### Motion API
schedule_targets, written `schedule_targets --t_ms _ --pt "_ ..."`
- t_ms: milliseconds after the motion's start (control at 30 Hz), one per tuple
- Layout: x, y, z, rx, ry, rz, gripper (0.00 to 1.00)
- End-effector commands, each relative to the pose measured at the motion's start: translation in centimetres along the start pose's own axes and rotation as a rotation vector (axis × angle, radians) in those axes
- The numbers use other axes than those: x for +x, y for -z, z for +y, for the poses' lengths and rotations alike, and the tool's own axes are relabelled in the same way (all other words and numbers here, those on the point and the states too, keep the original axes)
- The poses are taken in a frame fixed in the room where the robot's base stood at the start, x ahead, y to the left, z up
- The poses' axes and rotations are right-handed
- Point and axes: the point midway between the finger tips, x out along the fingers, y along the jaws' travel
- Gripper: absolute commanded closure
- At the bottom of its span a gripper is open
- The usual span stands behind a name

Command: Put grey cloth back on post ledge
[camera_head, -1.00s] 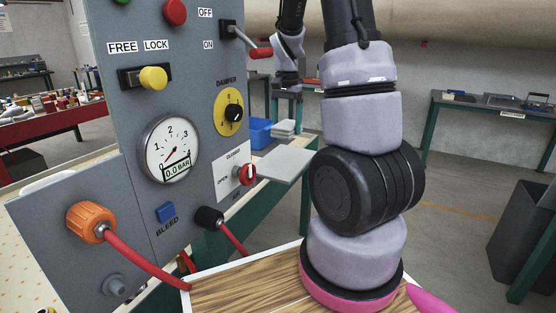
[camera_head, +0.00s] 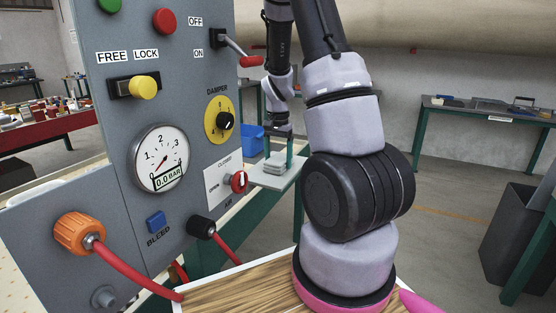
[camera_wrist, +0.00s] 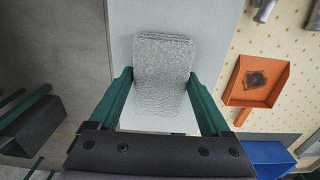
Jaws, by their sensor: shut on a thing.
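The grey cloth (camera_wrist: 164,70) is a folded, textured pad between the two green fingers of my gripper (camera_wrist: 163,105) in the wrist view. My gripper (camera_head: 279,151) is shut on the cloth's sides. In the head view the cloth (camera_head: 275,165) is at the level of the pale ledge (camera_head: 268,182), over its top. It looks to be resting on the ledge, though a small gap cannot be ruled out. The flat ledge surface (camera_wrist: 135,18) shows behind the cloth in the wrist view. The ledge sticks out beside the grey control panel (camera_head: 185,100).
The panel's red-handled lever (camera_head: 250,61) and red air knob (camera_head: 239,182) are close to my arm. A blue bin (camera_head: 246,139) stands behind the ledge. In the wrist view an orange tray (camera_wrist: 238,93) lies to the right. Open floor is on the right.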

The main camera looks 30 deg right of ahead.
Motion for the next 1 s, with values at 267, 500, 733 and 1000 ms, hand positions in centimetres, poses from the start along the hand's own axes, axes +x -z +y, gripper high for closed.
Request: schedule_targets --t_ms 267,500,733,1000 --pt "0.2 -0.1 0.0 0.0 0.0 -0.001 0.0" --pt "0.2 0.0 0.0 0.0 0.0 -0.001 0.0" --pt "-1.7 0.0 -0.1 -0.002 0.004 0.003 0.0" --pt "-7.2 0.1 -0.5 -0.001 0.004 0.002 0.0"
